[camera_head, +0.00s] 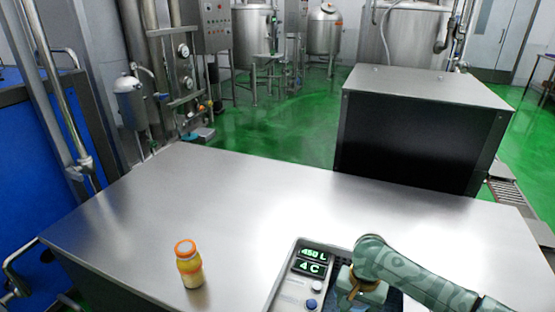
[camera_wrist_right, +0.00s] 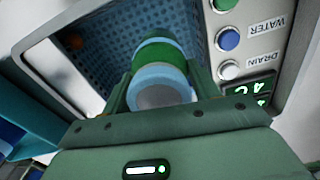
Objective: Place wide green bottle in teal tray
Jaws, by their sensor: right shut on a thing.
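The wide green bottle (camera_wrist_right: 160,62) is between the fingers of my right gripper (camera_wrist_right: 162,84) in the right wrist view. It has a green band, pale blue bands and a round grey end facing the camera. My right gripper is shut on it, over a dark blue gridded surface. In the head view my right arm reaches in from the lower right, and its gripper and the bottle are mostly hidden. A teal-blue surface (camera_wrist_right: 38,112) shows at the left of the wrist view; I cannot tell whether it is the teal tray. My left gripper is out of view.
A control panel (camera_head: 300,280) with a green display and buttons stands beside my right arm. A yellow bottle with an orange cap (camera_head: 188,264) stands on the steel table (camera_head: 210,200). The table's middle and back left are clear. A large steel box (camera_head: 425,125) is behind.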

